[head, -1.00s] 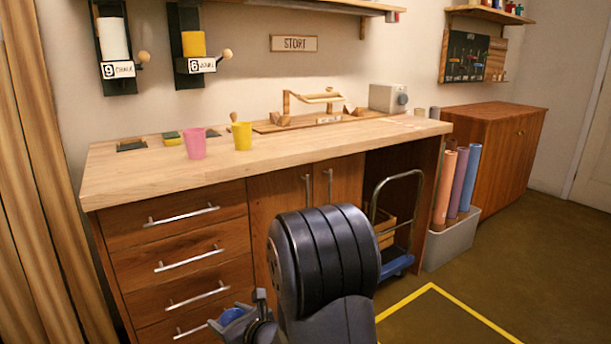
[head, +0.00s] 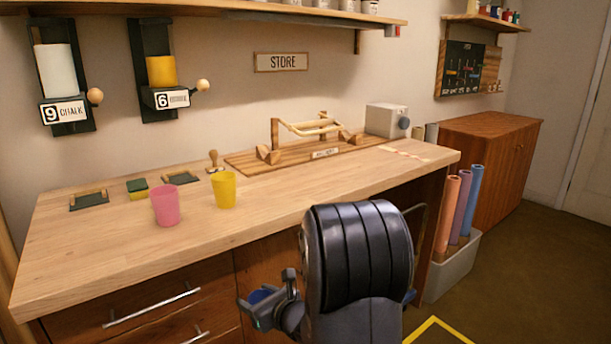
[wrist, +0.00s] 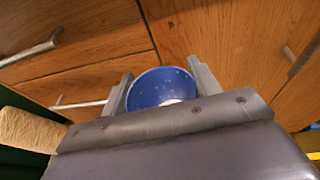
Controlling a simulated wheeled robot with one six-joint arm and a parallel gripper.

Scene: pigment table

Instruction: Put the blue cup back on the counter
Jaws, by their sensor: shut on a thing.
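The blue cup (wrist: 158,88) is between my gripper's two fingers in the wrist view, with its open top facing the camera and a pale spot inside. My gripper (wrist: 160,84) is shut on it. In the head view my gripper (head: 262,312) is low in front of the counter, below its top, with a bit of the blue cup (head: 262,296) showing; most of the cup is hidden there. The wooden counter (head: 110,240) holds a pink cup (head: 166,206) and a yellow cup (head: 224,191) standing upright side by side.
Small dark trays, a green sponge-like block (head: 138,188) and a wooden stamp (head: 214,162) lie behind the cups. A wooden rack (head: 310,140) and a grey box (head: 386,120) stand farther back right. The counter's front left is clear. Drawer handles (head: 152,304) stick out below.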

